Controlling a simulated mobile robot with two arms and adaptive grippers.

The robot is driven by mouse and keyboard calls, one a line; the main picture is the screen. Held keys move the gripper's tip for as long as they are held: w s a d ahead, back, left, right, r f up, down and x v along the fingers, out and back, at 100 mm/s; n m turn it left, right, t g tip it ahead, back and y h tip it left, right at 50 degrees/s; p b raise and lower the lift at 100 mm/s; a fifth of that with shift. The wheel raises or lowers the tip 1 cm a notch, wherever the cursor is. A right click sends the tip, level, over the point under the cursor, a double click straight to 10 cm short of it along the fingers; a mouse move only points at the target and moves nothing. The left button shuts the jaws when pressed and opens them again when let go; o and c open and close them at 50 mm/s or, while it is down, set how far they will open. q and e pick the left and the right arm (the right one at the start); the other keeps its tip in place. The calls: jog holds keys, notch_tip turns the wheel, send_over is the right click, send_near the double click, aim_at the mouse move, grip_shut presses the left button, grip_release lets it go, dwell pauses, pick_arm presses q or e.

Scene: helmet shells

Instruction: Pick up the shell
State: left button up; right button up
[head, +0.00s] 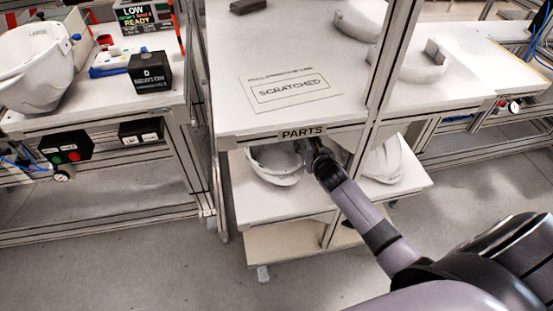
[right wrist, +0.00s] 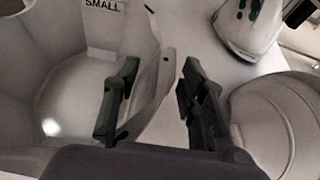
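A white helmet shell (head: 272,168) sits on the shelf under the PARTS label. It fills the left of the right wrist view (right wrist: 55,110), open side toward the camera, with a SMALL label inside. My right gripper (head: 318,155) reaches into this shelf from the right; its fingertips are partly hidden in the head view. In the right wrist view the gripper (right wrist: 155,95) is open, one finger over the shell's inside and the other beyond its rim. The rim runs between the fingers, with a gap to the right finger. My left gripper is out of view.
Another white shell (head: 386,162) stands right of my arm, behind a frame post. It seems to be the close shell (right wrist: 275,120) at the right finger. A further shell (right wrist: 250,25) lies beyond. The upper shelf board (head: 235,75) overhangs the gripper.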

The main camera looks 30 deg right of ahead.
grip_shut()
dwell(0.8)
